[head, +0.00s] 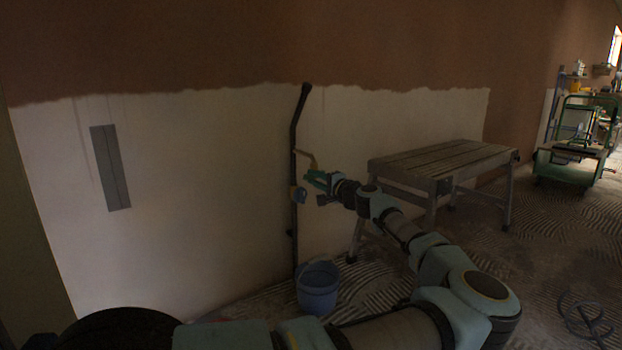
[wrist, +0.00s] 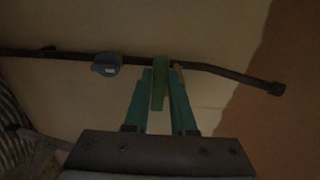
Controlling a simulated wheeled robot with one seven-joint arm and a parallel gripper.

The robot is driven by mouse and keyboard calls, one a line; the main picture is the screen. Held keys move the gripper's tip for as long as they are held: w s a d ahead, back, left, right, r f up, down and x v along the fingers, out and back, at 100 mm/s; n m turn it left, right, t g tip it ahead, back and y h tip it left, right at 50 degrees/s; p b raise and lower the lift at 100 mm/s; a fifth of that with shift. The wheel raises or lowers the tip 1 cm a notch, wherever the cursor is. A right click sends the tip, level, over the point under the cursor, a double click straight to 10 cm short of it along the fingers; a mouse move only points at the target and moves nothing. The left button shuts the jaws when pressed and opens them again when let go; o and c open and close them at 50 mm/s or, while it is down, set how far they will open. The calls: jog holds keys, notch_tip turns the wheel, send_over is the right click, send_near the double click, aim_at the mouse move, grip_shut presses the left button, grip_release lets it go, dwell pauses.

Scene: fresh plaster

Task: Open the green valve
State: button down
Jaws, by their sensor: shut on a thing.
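A dark pipe (head: 295,190) runs up the plastered wall; it lies across the wrist view (wrist: 60,56). The green valve's handle (wrist: 160,82) stands across the pipe in the wrist view, between my fingers. My gripper (wrist: 160,92) is shut on it, a teal finger on each side. In the head view my gripper (head: 310,176) reaches the pipe, and I cannot tell the green handle from my fingers. A blue valve (head: 298,193) sits lower on the pipe; it also shows in the wrist view (wrist: 106,64). A yellow handle (head: 306,157) sticks out just above my gripper.
A blue bucket (head: 318,286) stands on the floor below the pipe. A wooden workbench (head: 440,160) stands right of my gripper, close to my arm. A green cart (head: 570,160) is far right. A grey panel (head: 111,168) is on the wall at left.

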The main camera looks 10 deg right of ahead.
jog(key=r+m+p, duration=0.1)
jog(key=m+p, duration=0.1)
jog(key=p, duration=0.1)
jog(key=d+m+p, duration=0.1)
jog(key=m+p, duration=0.2)
jog(key=r+m+p, duration=0.1)
jog(key=m+p, duration=0.2)
jog(key=p, duration=0.1)
jog(key=shift+w+d+r, duration=0.15)
jog(key=shift+w+r, duration=0.1)
jog(key=shift+r, duration=0.2)
jog(key=m+p, duration=0.2)
jog(key=d+r+m+p, duration=0.1)
jog(key=m+p, duration=0.2)
jog(key=w+d+m+p, duration=0.1)
jog(key=m+p, duration=0.1)
jog(key=shift+d+r+p, duration=0.1)
jog(key=shift+r+p, duration=0.2)
jog(key=shift+f+m, duration=0.15)
jog(key=shift+m, duration=0.35)
